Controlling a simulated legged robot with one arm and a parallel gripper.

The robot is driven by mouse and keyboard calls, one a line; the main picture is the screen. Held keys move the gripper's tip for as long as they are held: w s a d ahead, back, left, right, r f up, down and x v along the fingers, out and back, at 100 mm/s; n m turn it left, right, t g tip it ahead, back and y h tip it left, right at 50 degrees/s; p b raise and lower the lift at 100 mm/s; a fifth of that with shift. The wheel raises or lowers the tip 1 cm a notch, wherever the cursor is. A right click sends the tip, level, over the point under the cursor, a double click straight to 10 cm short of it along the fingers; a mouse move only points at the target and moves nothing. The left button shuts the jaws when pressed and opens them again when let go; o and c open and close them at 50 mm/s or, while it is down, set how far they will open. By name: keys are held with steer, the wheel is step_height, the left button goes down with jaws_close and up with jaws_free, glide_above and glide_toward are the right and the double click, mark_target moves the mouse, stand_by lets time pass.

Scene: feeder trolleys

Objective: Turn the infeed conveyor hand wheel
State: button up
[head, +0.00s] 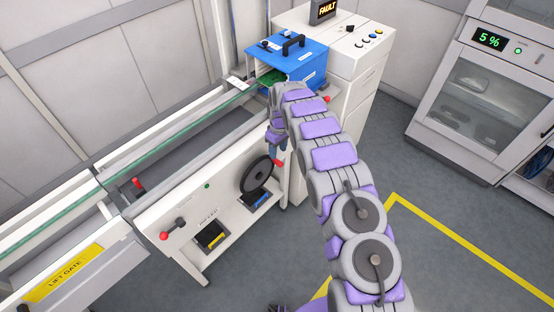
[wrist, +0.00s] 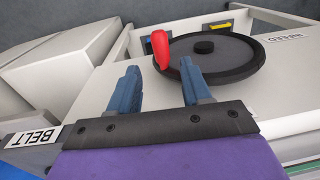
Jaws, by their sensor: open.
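The infeed hand wheel (head: 256,174) is a black disc on the white front panel of the conveyor, below the blue box. It fills the upper right of the wrist view (wrist: 232,55). Its red handle (wrist: 160,48) stands out from the rim; in the head view the handle (head: 279,163) shows just below my fingers. My gripper (wrist: 159,66) is open with two blue fingers. The handle lies just ahead of the fingertips, across the gap between them, and nothing is gripped. The right fingertip overlaps the wheel's rim in the wrist view; I cannot tell if they touch.
A blue box (head: 288,58) with a black handle sits on the conveyor. Red-knobbed levers (head: 166,235) are at the left on the frame. A white cabinet with a FAULT display (head: 323,10) stands behind. A glass-door cabinet (head: 480,90) is at the right. Grey floor is clear between.

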steer(key=f, duration=0.5)
steer(key=shift+s+a+f+b, duration=0.15)
steer(key=shift+a+b, duration=0.2)
steer(key=shift+d, duration=0.15)
steer(key=shift+c, duration=0.3)
steer(key=shift+c, duration=0.7)
jaws_close()
